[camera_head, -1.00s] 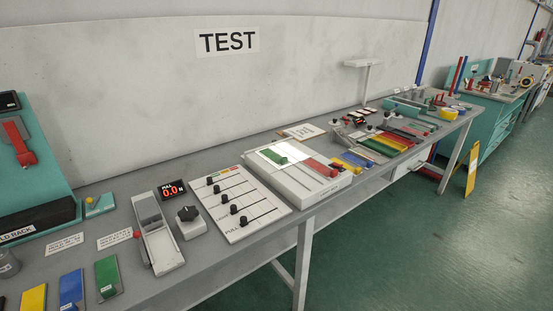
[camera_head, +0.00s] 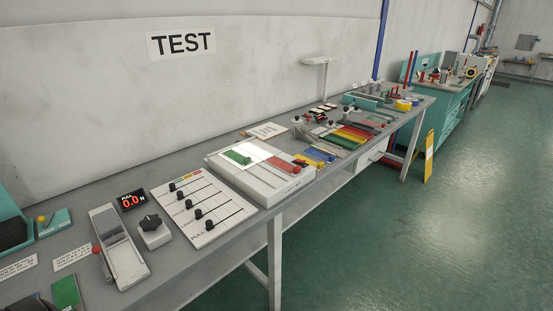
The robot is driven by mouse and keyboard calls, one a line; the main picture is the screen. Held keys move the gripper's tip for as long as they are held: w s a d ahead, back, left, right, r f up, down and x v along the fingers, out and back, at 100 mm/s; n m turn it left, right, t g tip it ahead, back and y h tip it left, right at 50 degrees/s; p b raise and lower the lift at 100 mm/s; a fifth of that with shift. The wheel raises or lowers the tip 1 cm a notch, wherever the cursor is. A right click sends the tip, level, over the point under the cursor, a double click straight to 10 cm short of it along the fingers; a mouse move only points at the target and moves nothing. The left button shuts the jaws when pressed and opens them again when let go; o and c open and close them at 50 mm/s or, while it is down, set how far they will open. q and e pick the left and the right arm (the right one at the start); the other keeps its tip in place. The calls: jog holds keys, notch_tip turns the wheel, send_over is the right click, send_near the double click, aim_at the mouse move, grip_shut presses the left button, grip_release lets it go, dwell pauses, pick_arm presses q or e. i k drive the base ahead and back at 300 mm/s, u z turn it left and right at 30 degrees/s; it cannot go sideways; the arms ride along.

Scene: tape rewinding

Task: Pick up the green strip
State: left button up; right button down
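Several green pieces are in view, and I cannot tell which one is the green strip. A flat green plate (camera_head: 66,291) lies on the bench at the lower left, cut by the bottom edge. A green piece (camera_head: 236,157) lies on the left part of a white flat box (camera_head: 262,187). Farther right, a row of coloured strips (camera_head: 352,134) holds red, yellow and green ones, small in the picture. Neither gripper can be made out. A dark shape at the bottom left edge is too cut off to identify.
The grey bench (camera_head: 225,252) runs along the wall to the right. A white slider panel (camera_head: 203,210), a black knob box (camera_head: 153,230), a red display (camera_head: 131,200) and a grey lever device (camera_head: 118,250) stand on it. Open green floor (camera_head: 400,240) lies in front.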

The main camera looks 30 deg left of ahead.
aim_at(237, 155)
jog(key=z, duration=0.5)
jog(key=i, duration=3.45)
jog(key=u, duration=3.6)
